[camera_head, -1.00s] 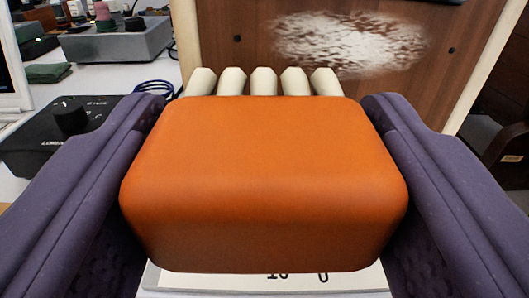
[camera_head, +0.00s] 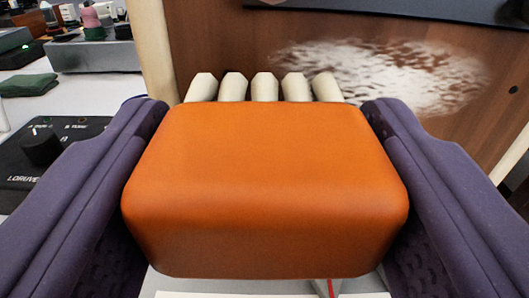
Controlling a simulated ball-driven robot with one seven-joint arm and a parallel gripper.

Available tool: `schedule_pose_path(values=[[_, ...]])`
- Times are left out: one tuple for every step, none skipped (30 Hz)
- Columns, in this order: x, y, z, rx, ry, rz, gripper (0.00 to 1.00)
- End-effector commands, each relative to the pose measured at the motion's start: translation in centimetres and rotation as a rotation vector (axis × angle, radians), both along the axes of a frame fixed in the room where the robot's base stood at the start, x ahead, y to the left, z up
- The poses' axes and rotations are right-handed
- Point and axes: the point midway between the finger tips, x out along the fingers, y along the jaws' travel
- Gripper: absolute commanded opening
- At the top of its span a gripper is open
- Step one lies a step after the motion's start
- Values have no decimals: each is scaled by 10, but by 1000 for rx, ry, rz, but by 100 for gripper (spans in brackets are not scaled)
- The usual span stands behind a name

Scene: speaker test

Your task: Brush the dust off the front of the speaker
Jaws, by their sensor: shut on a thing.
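My gripper (camera_head: 267,112) is shut on an orange brush (camera_head: 265,190), with one purple finger on each side of it. The brush's several thick cream bristles (camera_head: 264,88) point away from me towards the speaker. The speaker (camera_head: 215,40) has a brown wood-grain front with a pale edge. A patch of white dust (camera_head: 400,75) lies on that front, ahead and to the right of the bristles. The bristle tips overlap the front in the picture, left of and just below most of the dust. I cannot tell whether they touch it.
At left, a black box with a knob (camera_head: 42,150) stands on the white table (camera_head: 90,92). Behind it are a folded green cloth (camera_head: 28,86) and a grey device (camera_head: 95,55). A dark strip (camera_head: 400,10) crosses the speaker's top area.

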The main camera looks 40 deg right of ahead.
Motion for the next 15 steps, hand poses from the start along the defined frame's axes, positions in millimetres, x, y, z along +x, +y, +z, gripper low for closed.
schedule_pose_path(values=[[0,0,0,0,0,0,41],[0,0,0,0,0,0,41],[0,0,0,0,0,0,41],[0,0,0,0,0,0,41],[0,0,0,0,0,0,41],[1,-1,0,0,0,0,41],[1,-1,0,0,0,0,41],[2,-1,0,0,0,0,41],[2,-1,0,1,-1,0,41],[3,-2,0,1,-1,0,41],[3,-2,0,1,-1,1,41],[4,-3,0,1,-1,1,41],[5,-3,0,1,-1,0,41],[5,-3,0,1,-1,0,41],[6,-4,0,1,-1,0,41]])
